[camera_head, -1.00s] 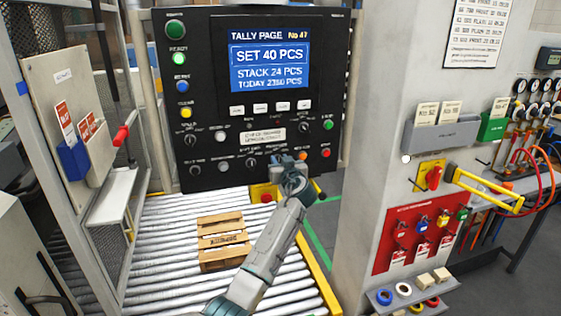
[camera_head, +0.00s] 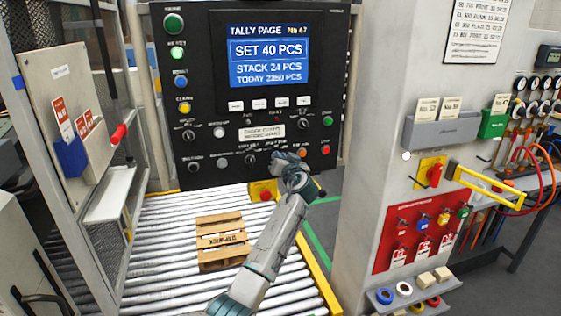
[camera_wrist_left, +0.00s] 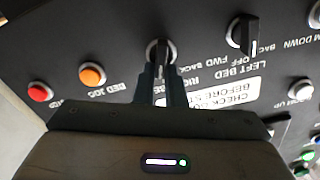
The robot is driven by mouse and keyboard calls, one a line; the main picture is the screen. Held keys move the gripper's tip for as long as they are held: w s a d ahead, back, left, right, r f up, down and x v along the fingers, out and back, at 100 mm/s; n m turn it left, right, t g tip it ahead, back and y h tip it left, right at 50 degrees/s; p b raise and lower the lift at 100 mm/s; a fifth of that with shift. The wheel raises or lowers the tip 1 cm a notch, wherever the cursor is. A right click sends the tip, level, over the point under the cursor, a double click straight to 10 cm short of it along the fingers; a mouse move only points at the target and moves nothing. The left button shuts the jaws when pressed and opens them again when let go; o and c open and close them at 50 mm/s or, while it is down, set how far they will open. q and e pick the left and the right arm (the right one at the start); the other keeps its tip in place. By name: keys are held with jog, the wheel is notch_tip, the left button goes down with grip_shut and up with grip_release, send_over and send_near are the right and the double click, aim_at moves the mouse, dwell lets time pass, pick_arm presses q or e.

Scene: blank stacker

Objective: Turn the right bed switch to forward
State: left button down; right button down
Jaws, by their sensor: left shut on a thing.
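The right bed switch (camera_wrist_left: 158,50) is a black rotary knob on the dark control panel (camera_head: 200,60). In the left wrist view, which shows the panel upside down, it sits between the fingers of my left gripper (camera_wrist_left: 160,88), with its lettering partly hidden. The fingers are shut on its handle. In the head view my left gripper (camera_head: 283,157) is at the panel's lower edge and covers the switch. The pointer's exact setting is hard to read. My right gripper is not in view.
The left bed switch (camera_wrist_left: 243,32) is close beside the held knob. An orange button (camera_wrist_left: 92,75) and a red button (camera_wrist_left: 39,92) are on its other side. Below the panel, a wooden pallet (camera_head: 222,240) lies on the roller conveyor (camera_head: 165,250).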

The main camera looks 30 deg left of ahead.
pick_arm(q)
jog(key=shift+w+d+f+m, duration=0.1)
jog(key=shift+f+m, duration=0.05)
jog(key=shift+m, duration=1)
jog(key=shift+w+d+f+m, duration=0.1)
jog(key=shift+m, duration=1.05)
jog(key=c, duration=1.5)
grip_release()
jog(key=b+v, duration=0.3)
jog(key=v, duration=0.7)
jog(key=shift+s+d, duration=0.25)
jog(key=shift+d, duration=0.05)
